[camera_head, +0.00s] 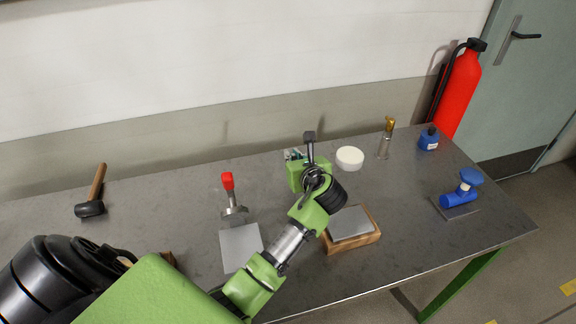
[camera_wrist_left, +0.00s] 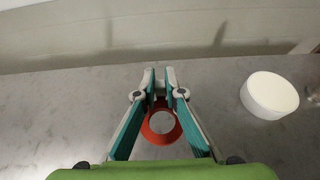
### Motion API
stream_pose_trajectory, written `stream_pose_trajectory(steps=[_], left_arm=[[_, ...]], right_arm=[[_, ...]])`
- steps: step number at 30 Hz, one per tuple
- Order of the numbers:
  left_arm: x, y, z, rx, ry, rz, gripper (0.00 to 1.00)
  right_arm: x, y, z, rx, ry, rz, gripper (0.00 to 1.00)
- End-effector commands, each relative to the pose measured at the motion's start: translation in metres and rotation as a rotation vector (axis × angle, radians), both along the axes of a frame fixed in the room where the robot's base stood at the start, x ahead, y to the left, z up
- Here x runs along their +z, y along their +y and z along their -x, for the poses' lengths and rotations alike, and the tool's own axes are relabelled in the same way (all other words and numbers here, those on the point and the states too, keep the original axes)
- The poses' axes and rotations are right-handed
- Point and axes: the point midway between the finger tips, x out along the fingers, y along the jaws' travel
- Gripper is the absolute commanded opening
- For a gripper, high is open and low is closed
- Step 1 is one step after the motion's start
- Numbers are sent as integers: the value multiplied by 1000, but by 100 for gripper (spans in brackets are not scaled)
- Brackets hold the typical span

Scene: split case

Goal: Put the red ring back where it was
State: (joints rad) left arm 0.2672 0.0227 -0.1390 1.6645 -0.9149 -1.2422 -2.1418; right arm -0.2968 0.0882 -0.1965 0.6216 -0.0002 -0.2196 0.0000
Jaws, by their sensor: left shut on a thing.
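The red ring (camera_wrist_left: 161,126) shows in the left wrist view, between the fingers of my left gripper (camera_wrist_left: 158,76). The gripper is shut on it, and the ring's round opening faces the camera. In the head view my left gripper (camera_head: 292,155) is over the back middle of the grey table, left of a white round disc (camera_head: 350,157). The ring is hidden there by the gripper and arm. I cannot tell how high it is above the table. My right gripper is not in view.

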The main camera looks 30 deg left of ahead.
Motion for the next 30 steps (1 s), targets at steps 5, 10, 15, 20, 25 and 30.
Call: stream_pose_trajectory(steps=[5, 10, 15, 20, 25, 30], left_arm=[[-21, 16, -8, 0, -1, -2, 0], [-32, 25, -12, 1, 0, -2, 0], [-57, 26, -13, -1, 2, 0, 0], [-65, 26, -13, -1, -2, -1, 0], [-65, 26, -13, -1, -2, -1, 0], [-67, 26, -13, -1, -2, -1, 20]], right_arm=[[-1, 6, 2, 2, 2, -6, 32], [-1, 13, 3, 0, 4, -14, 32], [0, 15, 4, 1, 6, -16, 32], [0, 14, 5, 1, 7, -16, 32], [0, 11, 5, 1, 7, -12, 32], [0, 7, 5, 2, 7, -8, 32]])
